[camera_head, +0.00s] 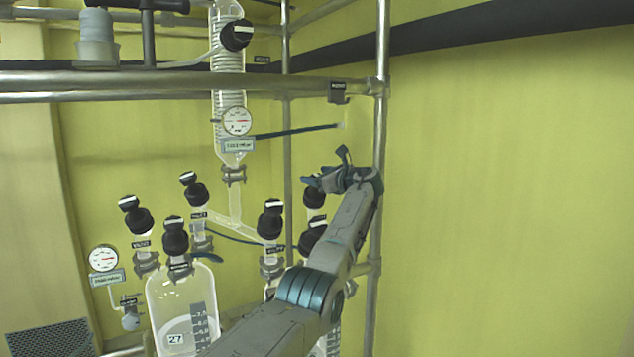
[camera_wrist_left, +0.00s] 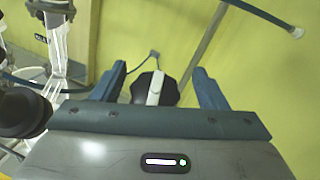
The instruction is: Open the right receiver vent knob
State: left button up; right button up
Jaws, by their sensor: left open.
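My left gripper (camera_head: 326,172) is open near the upright pipe, above the right glass receiver (camera_head: 328,342), most of which my arm hides. A black knob with a white bar (camera_head: 314,197) shows just under the gripper in the head view. In the left wrist view this black knob (camera_wrist_left: 140,87) with its white bar sits between the two blue-grey fingers (camera_wrist_left: 157,74), seemingly a little beyond them. I see no clear contact. Other black knobs on the right receiver (camera_head: 270,218) (camera_head: 312,237) stand nearby; labels are unreadable. My right gripper is out of view.
The left glass receiver (camera_head: 172,300) has several black knobs on top. A glass condenser column (camera_head: 229,85) with a gauge (camera_head: 237,121) hangs above. Metal frame pipes (camera_head: 381,110) run close to my left arm. The yellow wall (camera_head: 510,200) at right is clear.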

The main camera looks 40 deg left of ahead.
pick_arm(q)
jog(key=shift+s+d+r+b, duration=0.15)
jog(key=shift+r+b, duration=0.3)
jog(key=shift+s+d+r+b, duration=0.15)
jog(key=shift+r+b, duration=0.25)
jog(key=shift+s+d+b, duration=0.2)
jog(key=shift+s+b, duration=0.05)
jog(key=shift+b, duration=0.05)
jog(key=shift+s+d+b, duration=0.2)
jog(key=shift+s+b, duration=0.1)
jog(key=s+d+r+b, duration=0.1)
jog(key=s+d+b, duration=0.6)
jog(key=s, duration=0.4)
jog(key=shift+d+r+b, duration=0.35)
jog(key=shift+d+b, duration=0.05)
jog(key=shift+d, duration=0.25)
jog(key=shift+f, duration=0.1)
